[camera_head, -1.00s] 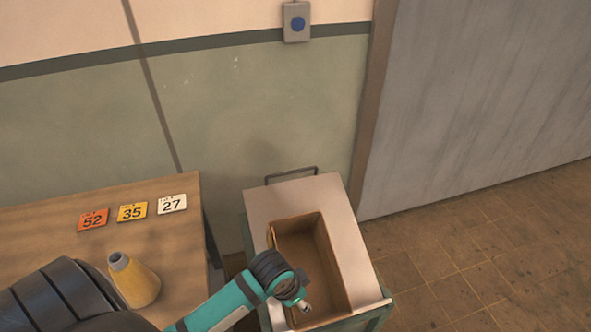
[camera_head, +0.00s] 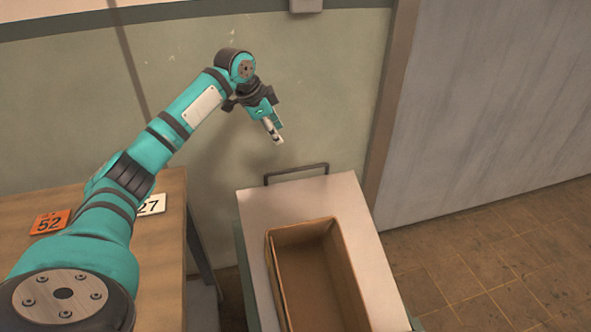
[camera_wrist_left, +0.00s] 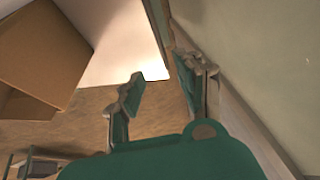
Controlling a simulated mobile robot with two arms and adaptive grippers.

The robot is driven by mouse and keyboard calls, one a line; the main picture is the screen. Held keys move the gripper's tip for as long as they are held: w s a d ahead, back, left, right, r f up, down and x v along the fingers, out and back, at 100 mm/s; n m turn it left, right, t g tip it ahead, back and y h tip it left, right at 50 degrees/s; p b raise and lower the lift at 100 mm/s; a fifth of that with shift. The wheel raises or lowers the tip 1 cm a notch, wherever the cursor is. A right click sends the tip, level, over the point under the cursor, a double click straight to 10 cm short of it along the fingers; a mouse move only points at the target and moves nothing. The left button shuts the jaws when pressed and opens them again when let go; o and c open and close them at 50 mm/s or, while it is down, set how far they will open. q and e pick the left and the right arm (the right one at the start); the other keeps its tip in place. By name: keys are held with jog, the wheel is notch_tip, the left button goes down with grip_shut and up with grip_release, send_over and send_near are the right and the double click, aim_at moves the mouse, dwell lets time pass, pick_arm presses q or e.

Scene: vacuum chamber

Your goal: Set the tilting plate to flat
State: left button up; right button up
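I cannot make out a tilting plate in either view. My left gripper (camera_head: 272,131) is raised in front of the green wall, above and behind the cart's handle. It points downward and touches nothing that I can see. In the left wrist view the two fingers of this gripper (camera_wrist_left: 160,90) stand apart with nothing between them. My right gripper is not in view.
A cart with a pale top (camera_head: 285,203) carries an open cardboard box (camera_head: 346,262) and has a dark handle (camera_head: 297,170). A wooden table (camera_head: 172,228) with number cards 52 (camera_head: 49,223) and 27 (camera_head: 150,205) stands left. Tiled floor (camera_head: 500,260) at right is clear.

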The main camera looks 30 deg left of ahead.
aim_at(296, 170)
pick_arm(q)
jog(key=x, duration=0.8)
jog(key=p+x, duration=0.1)
jog(key=x, duration=0.8)
jog(key=shift+w+d, duration=0.1)
jog(key=shift+d, duration=0.15)
grip_shut()
